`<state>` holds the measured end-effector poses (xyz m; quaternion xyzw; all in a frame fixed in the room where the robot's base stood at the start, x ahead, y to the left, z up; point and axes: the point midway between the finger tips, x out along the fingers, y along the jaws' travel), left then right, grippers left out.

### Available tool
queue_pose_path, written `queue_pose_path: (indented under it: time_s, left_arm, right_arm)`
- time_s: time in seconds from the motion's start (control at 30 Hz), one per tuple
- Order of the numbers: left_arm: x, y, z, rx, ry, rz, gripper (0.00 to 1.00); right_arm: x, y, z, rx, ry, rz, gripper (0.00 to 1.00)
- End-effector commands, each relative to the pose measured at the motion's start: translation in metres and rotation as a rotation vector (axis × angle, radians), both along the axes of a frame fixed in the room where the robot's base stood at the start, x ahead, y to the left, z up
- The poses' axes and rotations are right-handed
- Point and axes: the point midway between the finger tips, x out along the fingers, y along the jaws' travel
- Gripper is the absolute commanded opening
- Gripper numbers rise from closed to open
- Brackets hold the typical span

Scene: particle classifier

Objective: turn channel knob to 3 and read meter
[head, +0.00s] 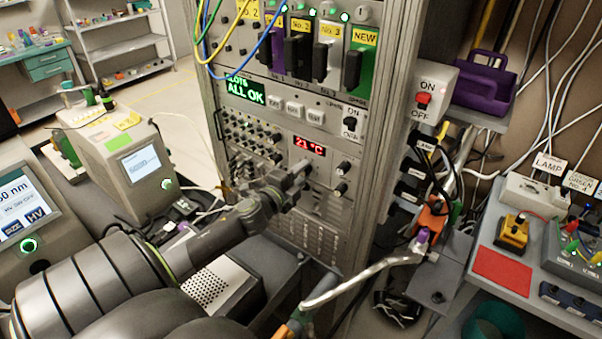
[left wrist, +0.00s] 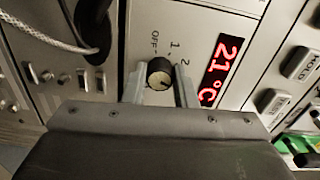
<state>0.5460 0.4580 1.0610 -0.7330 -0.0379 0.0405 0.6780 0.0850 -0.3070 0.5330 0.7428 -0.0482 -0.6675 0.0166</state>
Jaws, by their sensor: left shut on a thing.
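The channel knob (left wrist: 160,73) is a small round black knob with a pale face on the grey rack panel. Labels OFF, 1 and 2 show around it in the left wrist view; no 3 can be read, and the knob's exact setting is hard to tell. My left gripper (left wrist: 159,88) has one finger on each side of the knob and is shut on it. In the head view my left gripper (head: 300,172) reaches the panel just below the red display and hides the knob. The meter display (head: 309,146) reads 21 °C, also in the left wrist view (left wrist: 220,68). My right gripper is not in view.
Two more black knobs (head: 342,178) sit right of the gripper. A green screen (head: 245,92) above reads ALL OK. Rows of toggles and small knobs (head: 250,140) lie to the left. In the left wrist view, a braided cable (left wrist: 50,35) runs close to the panel at upper left.

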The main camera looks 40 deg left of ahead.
Motion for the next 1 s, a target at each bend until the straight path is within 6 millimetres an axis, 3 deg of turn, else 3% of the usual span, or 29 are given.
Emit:
queue_pose_path:
  time_s: [0.13,0.17,0.33,0.73,1.0]
  left_arm:
    - [0.000,0.000,-0.001,-0.003,0.001,-0.001,0.02]
    - [0.000,0.000,-0.001,-0.003,0.001,-0.001,0.26]
    - [0.000,0.000,-0.001,-0.003,0.001,-0.001,0.47]
    - [-0.007,0.000,-0.002,-0.001,0.001,0.001,0.47]
    - [-0.045,-0.005,-0.006,0.004,0.003,-0.002,0.47]
  right_arm:
    - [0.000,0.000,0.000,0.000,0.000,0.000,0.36]
    - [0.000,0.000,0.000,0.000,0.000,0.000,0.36]
    - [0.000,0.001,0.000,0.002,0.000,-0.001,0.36]
    - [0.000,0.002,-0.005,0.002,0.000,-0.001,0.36]
    - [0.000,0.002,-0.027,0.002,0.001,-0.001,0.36]
